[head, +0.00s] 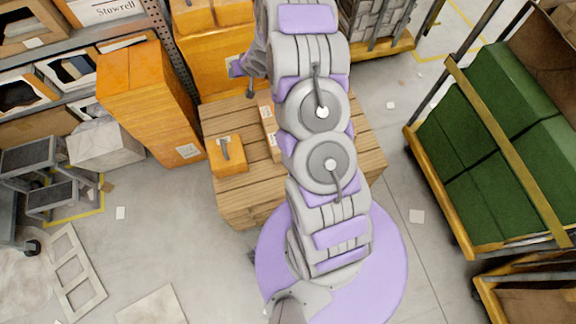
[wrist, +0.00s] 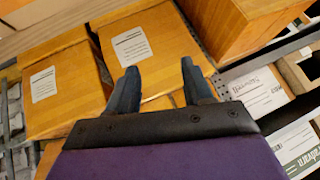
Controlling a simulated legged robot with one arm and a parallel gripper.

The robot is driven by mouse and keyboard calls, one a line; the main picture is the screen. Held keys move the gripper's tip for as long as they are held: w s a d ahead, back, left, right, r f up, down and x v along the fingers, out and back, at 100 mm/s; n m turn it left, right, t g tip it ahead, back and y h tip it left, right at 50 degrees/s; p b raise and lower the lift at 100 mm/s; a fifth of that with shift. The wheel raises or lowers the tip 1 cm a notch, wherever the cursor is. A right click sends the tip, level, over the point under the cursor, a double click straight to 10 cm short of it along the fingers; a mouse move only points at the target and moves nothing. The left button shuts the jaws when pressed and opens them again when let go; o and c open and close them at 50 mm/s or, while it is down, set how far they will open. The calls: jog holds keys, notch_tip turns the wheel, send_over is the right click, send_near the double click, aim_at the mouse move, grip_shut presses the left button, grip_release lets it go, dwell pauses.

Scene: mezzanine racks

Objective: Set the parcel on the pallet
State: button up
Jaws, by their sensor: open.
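A slatted wooden platform (head: 245,205), which looks like the pallet, stands in the middle of the head view. A small orange box (head: 228,160) with a dark strip on top sits on its left side. A narrow brown box with white labels (head: 268,125) lies beside it, partly hidden by my arm. I cannot tell which box is the parcel. My gripper (head: 242,82) is above the platform's far edge, by a large orange box (head: 215,60). In the wrist view my gripper (wrist: 162,85) is open, with nothing held between its fingers; labelled orange boxes (wrist: 150,45) lie beyond.
A tall orange box (head: 145,95) stands left of the platform, by shelves (head: 75,70) of cartons. A cart of green boxes (head: 480,150) stands at the right. A step stool (head: 50,190) is at the left.

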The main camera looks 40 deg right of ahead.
jog(key=s+a+r+n+g+h, duration=0.1)
jog(key=s+a+r+g+h, duration=0.1)
jog(key=s+r, duration=0.75)
jog(key=s+a+r+g+h, duration=0.1)
jog(key=s+a+r+g, duration=0.15)
jog(key=s+r, duration=0.65)
jog(key=s+a+r+n+g, duration=0.1)
jog(key=s+a+r, duration=0.1)
jog(key=s, duration=0.8)
jog(key=s+a+r+n+g+y, duration=0.1)
jog(key=s+a+r+g, duration=0.1)
jog(key=s, duration=0.8)
jog(key=s+a+r+g, duration=0.2)
jog(key=s+a+r, duration=0.2)
jog(key=s, duration=0.6)
jog(key=shift+s+a+r+n+y, duration=0.2)
jog(key=shift+a+n+y, duration=0.2)
jog(key=shift+a, duration=0.4)
